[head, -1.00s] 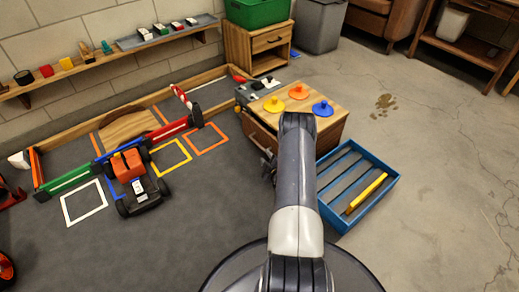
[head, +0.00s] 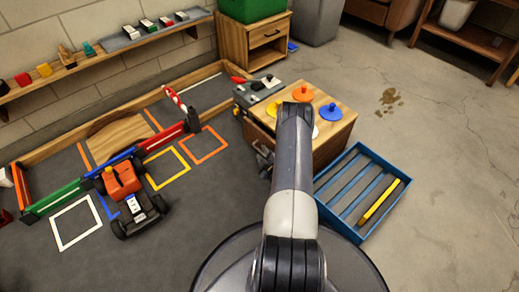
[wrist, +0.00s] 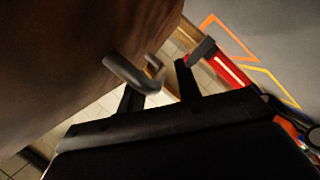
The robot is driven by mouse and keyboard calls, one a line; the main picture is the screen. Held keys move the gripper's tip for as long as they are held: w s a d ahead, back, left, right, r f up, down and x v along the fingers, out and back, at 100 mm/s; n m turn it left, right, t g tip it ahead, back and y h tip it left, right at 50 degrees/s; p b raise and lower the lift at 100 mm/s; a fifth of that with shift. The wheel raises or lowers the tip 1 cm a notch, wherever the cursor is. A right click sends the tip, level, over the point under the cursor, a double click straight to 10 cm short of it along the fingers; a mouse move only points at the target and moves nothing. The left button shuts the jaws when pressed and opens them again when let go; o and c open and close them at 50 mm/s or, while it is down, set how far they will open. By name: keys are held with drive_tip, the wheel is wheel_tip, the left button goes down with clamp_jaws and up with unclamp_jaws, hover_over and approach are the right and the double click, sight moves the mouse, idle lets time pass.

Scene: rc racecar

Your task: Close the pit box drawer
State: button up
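The pit box (head: 335,128) is a wooden box with coloured round knobs on top, right of the dark mat in the head view. Its brown drawer front (head: 257,133) faces left and is partly hidden by my arm; how far the drawer stands out is unclear. In the wrist view a large brown wooden face (wrist: 70,60) fills the upper left, with a grey curved handle (wrist: 128,74) on it. My gripper (wrist: 165,82) is open, its fingers apart, close beside the handle. I cannot tell whether they touch. In the head view my gripper (head: 264,160) is small beside the drawer front.
A blue slatted crate (head: 345,168) with a yellow bar (head: 380,200) stands right of the pit box. An orange and black racecar (head: 130,190) is on the mat at left. A wooden cabinet (head: 232,42) stands behind.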

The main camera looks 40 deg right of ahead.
drive_tip(key=shift+c, duration=0.5)
clamp_jaws()
